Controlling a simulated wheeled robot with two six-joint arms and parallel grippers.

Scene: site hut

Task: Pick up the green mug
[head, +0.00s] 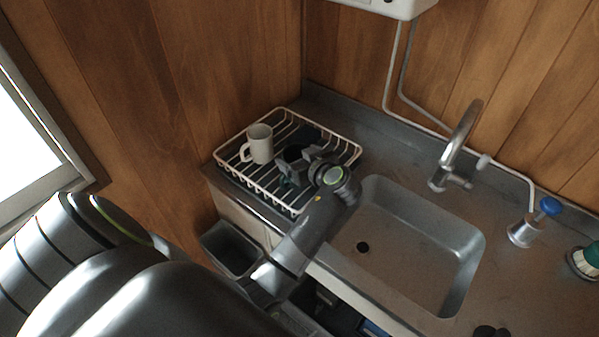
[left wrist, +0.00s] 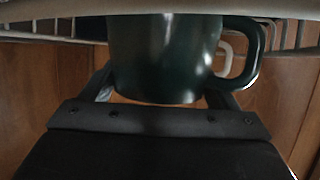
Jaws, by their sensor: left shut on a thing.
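The green mug (left wrist: 165,55) is dark and glossy in the left wrist view, with its handle on the right. It sits between the fingers of my left gripper (head: 290,165), which is shut on it. In the head view this gripper is over the right part of the white wire dish rack (head: 228,166), and it and the arm largely hide the mug. I cannot tell whether the mug is clear of the rack. My right gripper is not in view.
A white mug (head: 260,146) stands in the rack left of my gripper. A dark item (head: 309,131) lies behind. The steel sink (head: 410,230) and tap (head: 462,140) are to the right. A grey bin (head: 232,250) is below the rack's front. Wooden walls close off the back.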

